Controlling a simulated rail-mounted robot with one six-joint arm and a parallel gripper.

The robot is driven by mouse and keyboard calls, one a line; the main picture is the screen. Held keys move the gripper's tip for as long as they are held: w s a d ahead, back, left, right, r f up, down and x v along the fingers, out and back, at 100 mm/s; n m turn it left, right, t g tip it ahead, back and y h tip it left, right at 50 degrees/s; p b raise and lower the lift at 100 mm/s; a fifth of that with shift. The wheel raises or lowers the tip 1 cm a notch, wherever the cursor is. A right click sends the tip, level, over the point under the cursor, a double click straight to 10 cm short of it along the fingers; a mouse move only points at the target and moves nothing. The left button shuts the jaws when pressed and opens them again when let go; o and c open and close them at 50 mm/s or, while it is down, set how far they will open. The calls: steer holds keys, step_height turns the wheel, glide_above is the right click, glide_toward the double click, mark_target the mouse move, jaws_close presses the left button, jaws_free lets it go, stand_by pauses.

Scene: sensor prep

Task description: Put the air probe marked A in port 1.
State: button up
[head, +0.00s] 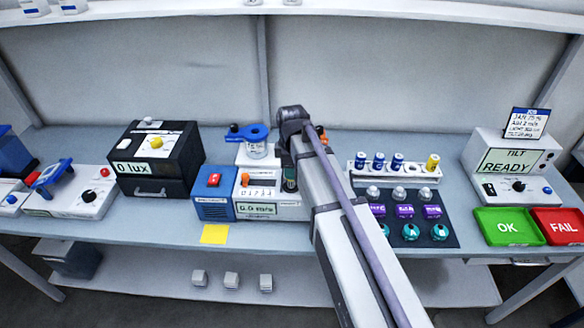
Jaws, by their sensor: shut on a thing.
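My arm reaches up from the bottom, and my gripper (290,172) points down at the right end of a white unit (285,212) reading 0.0 m/s. The arm hides much of the gripper. It is shut on a slim dark piece (290,185) with a greenish band, its mark unreadable. I cannot tell whether this piece is in a port or above one. A strip (260,193) of small port numbers runs along the unit, partly hidden. A teal round piece (411,232) on the dark mat seems to bear a letter A.
A blue box (213,207) with a red switch adjoins the unit. A black 0 lux box (155,165) stands left. A vial rack (358,180) and dark mat (455,238) lie right of my arm. Green OK (508,240) and red FAIL (562,240) trays sit far right.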

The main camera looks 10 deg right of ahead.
steer(key=shift+f+b, duration=2.05)
stand_by(2.9)
steer(key=o, duration=1.3)
step_height(320, 180, up, 8)
steer(key=p, duration=0.8)
steer(key=shift+r, duration=0.15)
